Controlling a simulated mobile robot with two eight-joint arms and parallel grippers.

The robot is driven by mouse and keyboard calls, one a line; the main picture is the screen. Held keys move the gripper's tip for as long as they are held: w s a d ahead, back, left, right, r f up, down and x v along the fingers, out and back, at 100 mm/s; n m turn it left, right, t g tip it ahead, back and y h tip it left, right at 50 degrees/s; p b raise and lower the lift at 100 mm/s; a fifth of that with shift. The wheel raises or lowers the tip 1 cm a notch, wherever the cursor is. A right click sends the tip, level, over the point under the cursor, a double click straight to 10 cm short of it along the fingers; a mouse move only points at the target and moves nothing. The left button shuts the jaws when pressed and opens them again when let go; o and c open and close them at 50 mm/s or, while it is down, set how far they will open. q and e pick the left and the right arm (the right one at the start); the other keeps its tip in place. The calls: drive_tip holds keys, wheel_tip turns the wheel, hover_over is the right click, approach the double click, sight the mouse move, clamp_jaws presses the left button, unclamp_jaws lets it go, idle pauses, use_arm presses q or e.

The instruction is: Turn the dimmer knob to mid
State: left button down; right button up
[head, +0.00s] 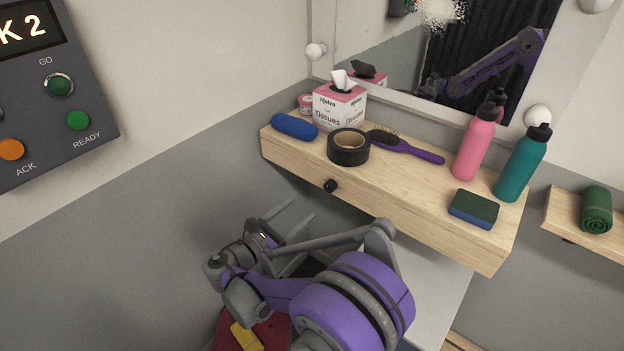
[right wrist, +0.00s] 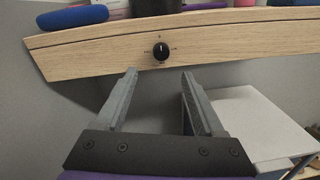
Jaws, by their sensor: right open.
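The dimmer knob (head: 330,186) is a small black round knob on the front edge of the wooden shelf (head: 400,205). In the right wrist view the knob (right wrist: 160,51) shows with small marks around it and a light pointer line near its top. My right gripper (head: 292,216) is open and empty, below and in front of the shelf. In the right wrist view its two grey fingers (right wrist: 159,75) point toward the knob, one on each side below it, apart from it. My left gripper is not in view.
On the shelf stand a blue case (head: 294,127), tissue box (head: 340,104), black tape roll (head: 348,147), purple hairbrush (head: 405,147), pink bottle (head: 474,145), teal bottle (head: 522,165) and sponge (head: 474,208). A button panel (head: 50,95) is on the left wall. A white surface (right wrist: 245,120) lies below the shelf.

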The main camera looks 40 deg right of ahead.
sight(327, 188)
drive_tip(key=x, duration=1)
drive_tip(key=shift+d, duration=0.25)
clamp_jaws()
